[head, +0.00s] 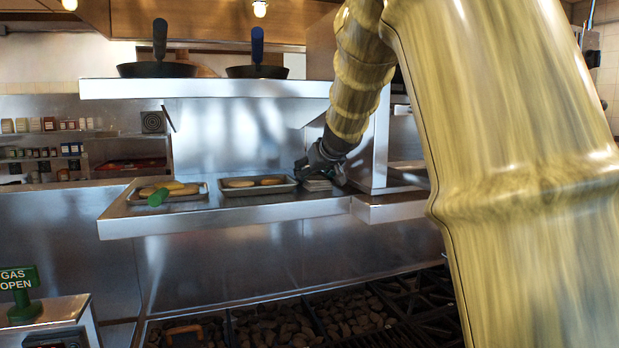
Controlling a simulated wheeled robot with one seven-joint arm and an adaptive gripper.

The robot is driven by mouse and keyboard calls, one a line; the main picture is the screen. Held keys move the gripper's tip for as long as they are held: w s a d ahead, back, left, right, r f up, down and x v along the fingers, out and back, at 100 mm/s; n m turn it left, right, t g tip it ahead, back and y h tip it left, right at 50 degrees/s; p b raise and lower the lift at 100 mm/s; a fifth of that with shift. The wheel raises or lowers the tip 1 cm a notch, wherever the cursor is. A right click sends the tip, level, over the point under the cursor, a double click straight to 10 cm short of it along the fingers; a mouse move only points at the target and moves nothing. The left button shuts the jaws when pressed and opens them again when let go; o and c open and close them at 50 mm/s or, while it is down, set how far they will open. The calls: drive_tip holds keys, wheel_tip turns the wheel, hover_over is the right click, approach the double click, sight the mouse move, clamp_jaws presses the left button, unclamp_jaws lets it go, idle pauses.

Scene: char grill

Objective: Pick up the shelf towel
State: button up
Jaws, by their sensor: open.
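The towel (317,184) looks like a small folded pale stack lying on the steel shelf (255,212), at the right of two trays. My gripper (320,174) is at the towel, reaching down from the upper right, and covers part of it. The gripper is open. Its fingers are small and dark here, so I cannot tell whether they touch the towel or are around it.
Two trays with yellowish food, the left tray (133,199) and the middle tray (222,190), sit left of the gripper. A green-handled tool (158,197) lies at the left tray. An upper shelf (200,89) holds two pans. A steel upright (379,150) stands close right.

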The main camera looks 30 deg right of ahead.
drive_tip(key=shift+w+d+f, duration=0.1)
drive_tip(key=shift+w+f, duration=0.05)
drive_tip(key=shift+w, duration=0.05)
drive_tip(key=c, duration=0.8)
